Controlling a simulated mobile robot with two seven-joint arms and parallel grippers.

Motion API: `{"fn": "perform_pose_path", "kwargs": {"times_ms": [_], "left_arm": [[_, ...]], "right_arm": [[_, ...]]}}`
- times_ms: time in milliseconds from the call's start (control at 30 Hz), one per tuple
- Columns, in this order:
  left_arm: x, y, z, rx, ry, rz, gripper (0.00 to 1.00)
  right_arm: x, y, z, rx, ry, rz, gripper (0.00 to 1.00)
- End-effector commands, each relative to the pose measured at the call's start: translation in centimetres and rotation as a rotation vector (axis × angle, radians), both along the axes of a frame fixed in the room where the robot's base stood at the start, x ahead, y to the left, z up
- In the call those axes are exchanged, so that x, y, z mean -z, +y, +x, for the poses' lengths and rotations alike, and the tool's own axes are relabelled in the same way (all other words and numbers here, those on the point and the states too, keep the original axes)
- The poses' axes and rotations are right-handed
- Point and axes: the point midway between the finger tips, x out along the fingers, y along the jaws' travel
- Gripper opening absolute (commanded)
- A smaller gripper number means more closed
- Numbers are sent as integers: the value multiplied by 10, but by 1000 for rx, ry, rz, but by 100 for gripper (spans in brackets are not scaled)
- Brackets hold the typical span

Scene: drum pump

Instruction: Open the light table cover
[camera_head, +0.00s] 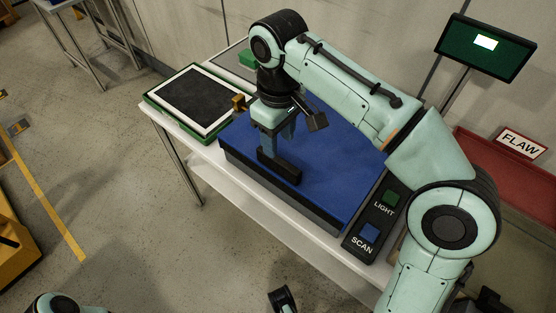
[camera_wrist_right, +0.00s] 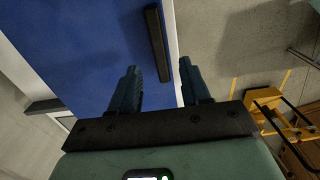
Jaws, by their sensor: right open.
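The light table cover (camera_head: 335,165) is a flat blue panel lying closed over a dark base on the white table. A black bar handle (camera_head: 280,168) sits on its near left part. My right gripper (camera_head: 273,146) points down over the cover at the handle. In the right wrist view its two fingers (camera_wrist_right: 158,72) are spread apart, with the handle (camera_wrist_right: 157,42) lined up in the gap between them against the blue cover (camera_wrist_right: 90,45). The gripper is open; whether the fingertips reach down beside the handle I cannot tell.
A control box with LIGHT and SCAN buttons (camera_head: 371,221) adjoins the cover's right side. A green-framed tray with a dark sheet (camera_head: 196,98) lies on the left. A monitor (camera_head: 486,46) and a red FLAW bin (camera_head: 508,175) stand right. Floor in front is mostly clear.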

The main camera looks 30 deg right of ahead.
Motion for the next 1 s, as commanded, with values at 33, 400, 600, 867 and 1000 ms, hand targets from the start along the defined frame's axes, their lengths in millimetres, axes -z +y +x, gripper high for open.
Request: {"fn": "perform_pose_path", "kwargs": {"times_ms": [33,400,600,867,1000], "left_arm": [[8,0,2,-1,-7,1,43],[28,5,19,-17,-58,18,43],[31,7,25,-23,-73,24,43],[31,7,25,-24,-73,24,43],[31,7,25,-24,-73,24,43]], "right_arm": [[17,-1,0,1,5,-2,47],[73,-1,0,2,2,-1,47],[80,0,0,1,1,0,47],[79,0,0,1,0,0,31],[79,0,0,1,0,0,0]]}}
